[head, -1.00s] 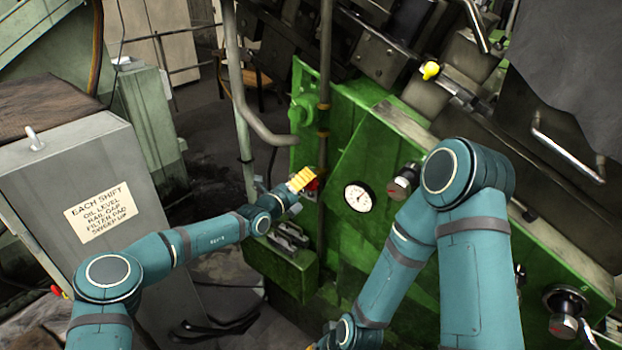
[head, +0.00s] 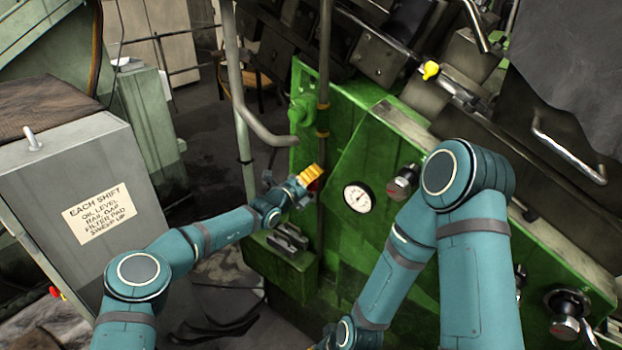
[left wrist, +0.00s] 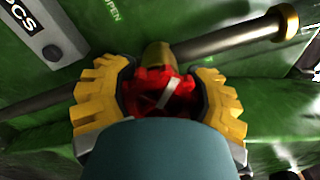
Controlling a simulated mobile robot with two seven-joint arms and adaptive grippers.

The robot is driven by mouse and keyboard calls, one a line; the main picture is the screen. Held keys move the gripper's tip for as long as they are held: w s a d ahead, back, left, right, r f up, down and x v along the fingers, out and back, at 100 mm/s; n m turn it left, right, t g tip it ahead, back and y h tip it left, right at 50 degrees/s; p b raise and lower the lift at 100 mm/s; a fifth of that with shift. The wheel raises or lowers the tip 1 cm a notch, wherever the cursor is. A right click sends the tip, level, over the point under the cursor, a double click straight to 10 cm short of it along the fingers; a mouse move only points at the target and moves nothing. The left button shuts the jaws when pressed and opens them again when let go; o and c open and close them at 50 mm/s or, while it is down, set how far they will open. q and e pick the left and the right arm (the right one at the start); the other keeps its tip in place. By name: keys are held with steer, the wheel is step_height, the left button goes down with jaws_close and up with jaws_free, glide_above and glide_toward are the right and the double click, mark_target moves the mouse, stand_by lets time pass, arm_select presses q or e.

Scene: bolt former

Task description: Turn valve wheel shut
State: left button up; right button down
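The red valve wheel (left wrist: 160,92) shows in the left wrist view, in front of a brass fitting (left wrist: 157,56) on a pipe (left wrist: 220,42). It has a pale stripe across it. My left gripper (left wrist: 160,95) has its yellow ribbed fingers on either side of the wheel, spread apart. Whether both fingers touch the wheel is hard to tell. In the head view my left gripper (head: 311,174) is at the pipe on the green machine, with a bit of red beside it.
The green machine (head: 352,262) carries a pressure gauge (head: 358,197) right of the left gripper. A bent grey pipe (head: 236,80) stands left of it. A grey cabinet (head: 60,160) with a sign (head: 99,213) stands at left. An "OPEN" marking (left wrist: 108,16) is near the wheel.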

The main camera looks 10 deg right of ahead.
arm_select(q)
steer(key=shift+f, duration=0.1)
steer(key=shift+c, duration=0.2)
steer(key=m+p, duration=0.1)
steer(key=m, duration=0.3)
steer(key=shift+s+m, duration=0.1)
steer(key=shift+m, duration=1.4)
steer(key=o, duration=1.3)
steer(key=shift+s+a, duration=0.1)
steer(key=shift+v, duration=3.95)
